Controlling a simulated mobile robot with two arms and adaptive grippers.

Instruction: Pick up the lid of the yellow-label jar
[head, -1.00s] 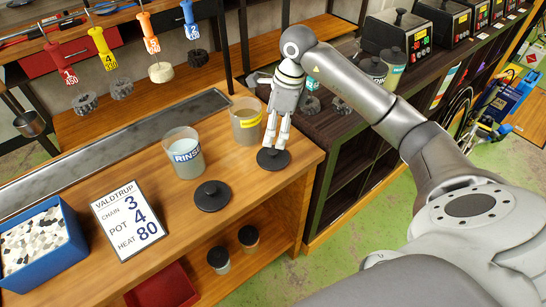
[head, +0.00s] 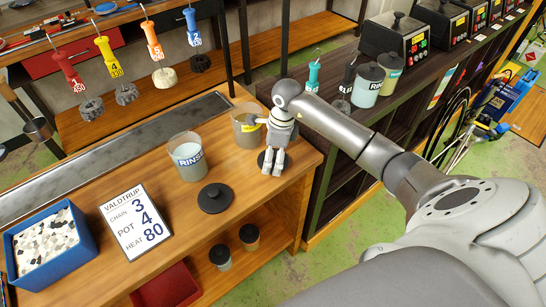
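The yellow-label jar (head: 246,133) stands uncovered on the wooden bench, its label partly hidden behind my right gripper. My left gripper is not in view.
The RINSE jar (head: 187,157) stands left of the yellow-label jar; another black lid (head: 214,197) lies in front of it. A sign (head: 132,221) and a blue bin (head: 49,243) are at left. More jars (head: 368,84) stand on the dark shelf at right.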

